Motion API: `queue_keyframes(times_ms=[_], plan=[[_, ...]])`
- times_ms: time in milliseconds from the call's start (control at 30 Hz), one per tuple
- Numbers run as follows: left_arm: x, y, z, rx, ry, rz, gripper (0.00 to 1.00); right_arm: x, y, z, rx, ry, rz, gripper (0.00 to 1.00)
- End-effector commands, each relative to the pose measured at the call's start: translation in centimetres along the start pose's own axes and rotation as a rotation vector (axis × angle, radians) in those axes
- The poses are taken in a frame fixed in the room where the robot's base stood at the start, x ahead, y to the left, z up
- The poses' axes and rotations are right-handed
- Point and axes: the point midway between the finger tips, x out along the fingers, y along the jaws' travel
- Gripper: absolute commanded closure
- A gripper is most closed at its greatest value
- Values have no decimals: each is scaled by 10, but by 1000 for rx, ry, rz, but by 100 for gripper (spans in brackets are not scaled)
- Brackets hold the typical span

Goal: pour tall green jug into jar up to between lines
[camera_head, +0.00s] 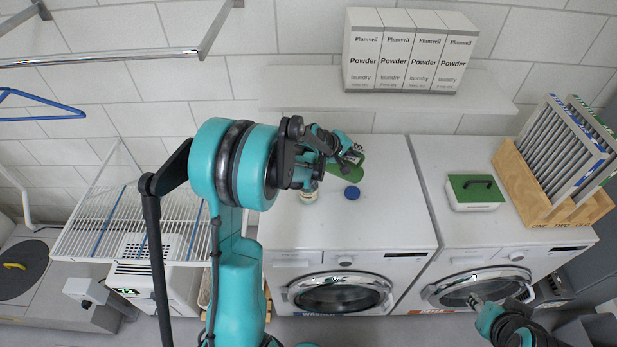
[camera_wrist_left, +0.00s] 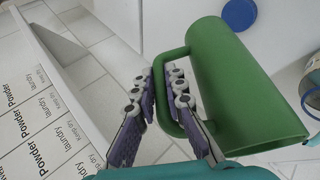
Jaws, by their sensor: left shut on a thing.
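The tall green jug (camera_head: 352,163) is over the left washing machine, partly hidden by my left gripper (camera_head: 345,155). In the left wrist view, the fingers of that gripper (camera_wrist_left: 165,100) are shut on the handle of the jug (camera_wrist_left: 235,85). Its inside and any liquid are hidden. The jar (camera_head: 309,193) stands on the machine top, just left of and below the jug, partly behind my gripper. It also shows at the right edge of the left wrist view (camera_wrist_left: 312,88). Its lines cannot be made out. My right gripper (camera_head: 482,303) is low at the right, away from the jug; its jaws are unclear.
A blue lid (camera_head: 351,192) lies on the machine top right of the jar. Powder boxes (camera_head: 405,55) stand on the wall shelf (camera_head: 490,98) above. A green-topped box (camera_head: 475,192) and a wooden rack (camera_head: 540,205) occupy the right machine. The left machine's right part is clear.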

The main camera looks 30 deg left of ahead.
Motion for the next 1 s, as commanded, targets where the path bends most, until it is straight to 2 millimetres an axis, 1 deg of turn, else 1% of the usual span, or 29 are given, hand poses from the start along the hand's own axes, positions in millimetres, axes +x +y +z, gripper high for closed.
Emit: queue_keyframes(times_ms=[1000], plan=[[-14,8,-5,-46,-22,110,100,0,0,0,0,0,0,69]])
